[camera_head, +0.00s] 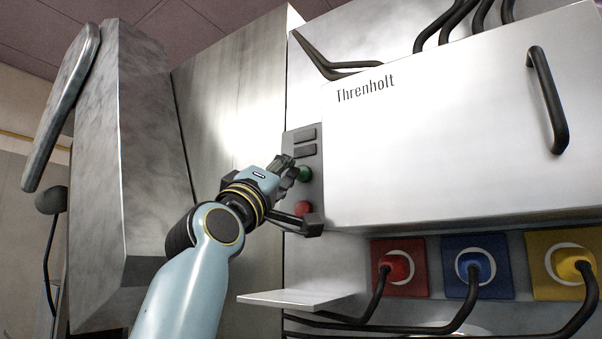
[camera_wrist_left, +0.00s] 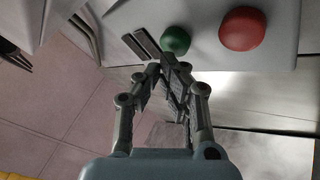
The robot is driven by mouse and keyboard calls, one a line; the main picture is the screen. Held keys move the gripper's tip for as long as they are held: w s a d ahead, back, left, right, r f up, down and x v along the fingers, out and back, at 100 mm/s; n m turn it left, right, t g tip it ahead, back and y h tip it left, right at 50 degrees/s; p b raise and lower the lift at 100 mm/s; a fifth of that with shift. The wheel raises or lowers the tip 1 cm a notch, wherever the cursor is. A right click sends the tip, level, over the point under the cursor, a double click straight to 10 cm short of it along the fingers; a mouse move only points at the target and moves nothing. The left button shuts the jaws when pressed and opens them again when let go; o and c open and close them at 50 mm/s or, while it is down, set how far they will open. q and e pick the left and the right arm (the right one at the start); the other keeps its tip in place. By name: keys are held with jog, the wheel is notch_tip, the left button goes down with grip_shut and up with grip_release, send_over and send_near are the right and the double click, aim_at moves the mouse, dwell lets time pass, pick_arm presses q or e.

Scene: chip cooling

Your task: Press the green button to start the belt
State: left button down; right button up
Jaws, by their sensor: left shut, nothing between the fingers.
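The green button (camera_head: 304,174) sits on a grey control panel (camera_head: 313,192), at the left of the white "Threnholt" machine. A red button (camera_head: 302,208) is below it. My left gripper (camera_head: 288,162) is shut and empty, with its fingertips right beside the green button in the head view. In the left wrist view, the green button (camera_wrist_left: 175,40) is just beyond the fingertips (camera_wrist_left: 162,62), and the red button (camera_wrist_left: 242,28) is to its right. I cannot tell whether the fingertips touch the green button. My right gripper is not in view.
Two dark rectangular keys (camera_head: 305,142) are above the green button. The white box (camera_head: 440,130) with a black handle (camera_head: 548,100) fills the right. A small shelf (camera_head: 295,298) juts out below. Red, blue and yellow sockets with black cables are at lower right.

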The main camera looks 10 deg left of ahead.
pick_arm(q)
jog(key=s, duration=0.1)
jog(key=s+a+p, duration=0.1)
jog(key=s, duration=0.2)
jog(key=shift+s+a, duration=0.3)
dwell(0.8)
